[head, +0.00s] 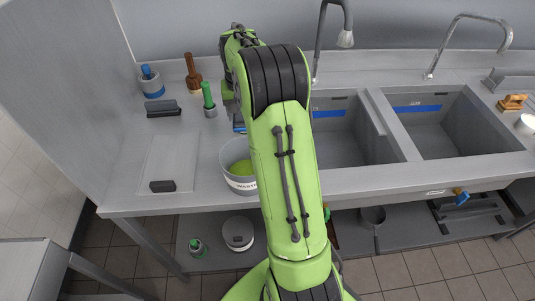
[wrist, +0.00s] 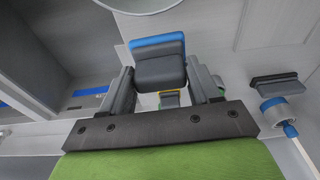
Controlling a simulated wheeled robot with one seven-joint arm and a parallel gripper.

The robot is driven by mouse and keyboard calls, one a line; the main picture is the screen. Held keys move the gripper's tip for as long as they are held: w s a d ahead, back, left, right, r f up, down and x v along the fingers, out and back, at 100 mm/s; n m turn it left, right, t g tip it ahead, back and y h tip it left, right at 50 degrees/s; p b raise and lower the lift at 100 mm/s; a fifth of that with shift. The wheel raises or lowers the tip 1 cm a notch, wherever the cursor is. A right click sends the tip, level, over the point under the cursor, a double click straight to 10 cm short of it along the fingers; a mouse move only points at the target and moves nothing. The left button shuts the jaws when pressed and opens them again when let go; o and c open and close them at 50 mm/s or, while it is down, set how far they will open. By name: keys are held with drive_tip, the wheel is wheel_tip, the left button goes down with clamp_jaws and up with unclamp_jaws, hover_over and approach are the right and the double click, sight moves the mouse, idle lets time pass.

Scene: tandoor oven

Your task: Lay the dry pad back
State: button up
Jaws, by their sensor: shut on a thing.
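My gripper (wrist: 165,85) is shut on a dark grey pad (wrist: 161,70) with a blue layer along one edge; I take this to be the dry pad. A small dark block (head: 162,186) lies on a pale sheet (head: 168,158).
A bucket (head: 240,183) with green contents stands near the front edge. A green-handled tool (head: 208,95) in a cup, a brown tool (head: 192,75) and a blue-handled tool in a pot (head: 152,85) stand at the left back. Two sinks (head: 350,135) lie to the right.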

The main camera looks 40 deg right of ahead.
drive_tip(key=shift+s+f, duration=0.2)
wheel_tip(320, 180, down, 10)
drive_tip(key=shift+w+r+b, duration=0.1)
drive_tip(key=shift+r+b, duration=0.1)
drive_tip(key=shift+b, duration=0.65)
drive_tip(key=shift+f, duration=0.1)
drive_tip(key=o, duration=0.9)
drive_tip(key=shift+o, duration=0.2)
